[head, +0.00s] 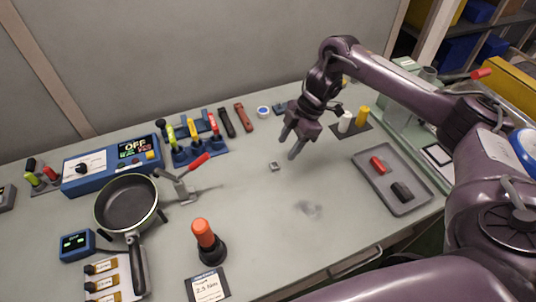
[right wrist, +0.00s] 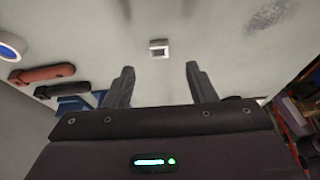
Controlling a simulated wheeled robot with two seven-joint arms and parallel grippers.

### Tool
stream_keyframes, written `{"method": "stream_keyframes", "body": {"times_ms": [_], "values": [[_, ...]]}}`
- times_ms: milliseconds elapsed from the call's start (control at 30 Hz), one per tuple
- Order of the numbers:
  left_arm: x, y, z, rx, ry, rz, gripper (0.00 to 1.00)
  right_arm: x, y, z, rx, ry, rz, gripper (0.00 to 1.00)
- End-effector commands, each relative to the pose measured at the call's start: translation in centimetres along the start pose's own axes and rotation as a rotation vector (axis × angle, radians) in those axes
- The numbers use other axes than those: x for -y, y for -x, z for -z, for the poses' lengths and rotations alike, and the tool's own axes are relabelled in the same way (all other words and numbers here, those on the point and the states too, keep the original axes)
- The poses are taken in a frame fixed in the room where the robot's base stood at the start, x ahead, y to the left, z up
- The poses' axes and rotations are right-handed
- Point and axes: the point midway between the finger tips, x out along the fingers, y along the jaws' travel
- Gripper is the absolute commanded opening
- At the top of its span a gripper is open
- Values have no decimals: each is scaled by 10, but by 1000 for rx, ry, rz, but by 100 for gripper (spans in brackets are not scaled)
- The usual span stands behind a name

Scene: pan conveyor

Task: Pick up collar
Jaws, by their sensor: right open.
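The small grey square piece, which looks like the collar (head: 274,166), lies flat on the bare middle of the grey table. It also shows in the right wrist view (right wrist: 159,54), top centre, with a pale middle and dark edges. My right gripper (head: 289,148) is open and empty above the table, a little to the right of and beyond the collar in the head view. In the right wrist view its two fingers (right wrist: 157,74) are spread apart, and the collar appears between their lines, ahead of the tips. My left gripper is not in view.
A grey tray (head: 408,208) with a red and a black piece is at the right. A pan (head: 128,203), a clamp (head: 182,187) and an orange-topped tool (head: 207,242) stand left. Handled tools (head: 195,150) are at the back. The table around the collar is clear.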

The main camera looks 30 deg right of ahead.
Motion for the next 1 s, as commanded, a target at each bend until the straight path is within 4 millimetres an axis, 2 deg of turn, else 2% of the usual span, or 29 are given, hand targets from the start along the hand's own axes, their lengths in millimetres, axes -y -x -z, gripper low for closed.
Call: {"method": "stream_keyframes", "body": {"times_ms": [33, 167, 500, 633, 800, 1000], "values": [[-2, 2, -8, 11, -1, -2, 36, 1, -6, 1, -1, 0, 3, 51], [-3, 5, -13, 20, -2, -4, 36, 0, -20, 1, 0, 0, 3, 51], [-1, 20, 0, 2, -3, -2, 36, -4, -66, 4, -1, 0, 2, 51], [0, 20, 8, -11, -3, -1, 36, -4, -72, 2, 1, 0, 0, 51], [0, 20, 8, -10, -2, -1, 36, -4, -72, 2, 1, 0, 0, 51], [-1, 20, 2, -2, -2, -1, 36, -4, -72, 2, 0, 0, 0, 26]]}}
